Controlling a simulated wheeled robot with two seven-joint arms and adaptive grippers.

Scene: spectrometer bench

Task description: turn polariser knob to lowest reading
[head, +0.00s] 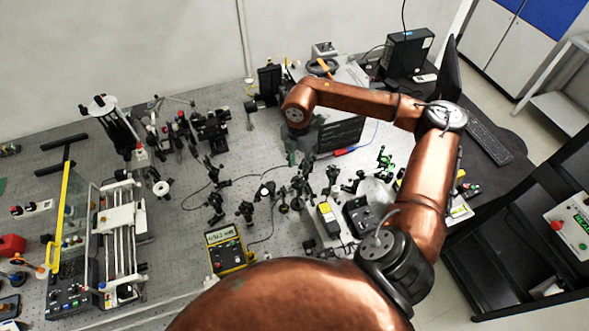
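My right arm reaches in from the lower right and bends over the bench. Its gripper (299,152) points down at the middle of the bench, beside the dark vented side of a grey box. The fingers are small and dark here, and I cannot tell whether they are open or shut. I cannot pick out the polariser knob for certain among the small dark optics mounts (245,210). A yellow-edged meter (226,250) with a lit display stands at the front of the bench; its digits are too small to read surely. My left gripper is out of view.
The perforated optical bench (185,255) is crowded with posts and cables. A monitor (449,72) and keyboard (487,135) are at the right. Bare bench shows left of centre.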

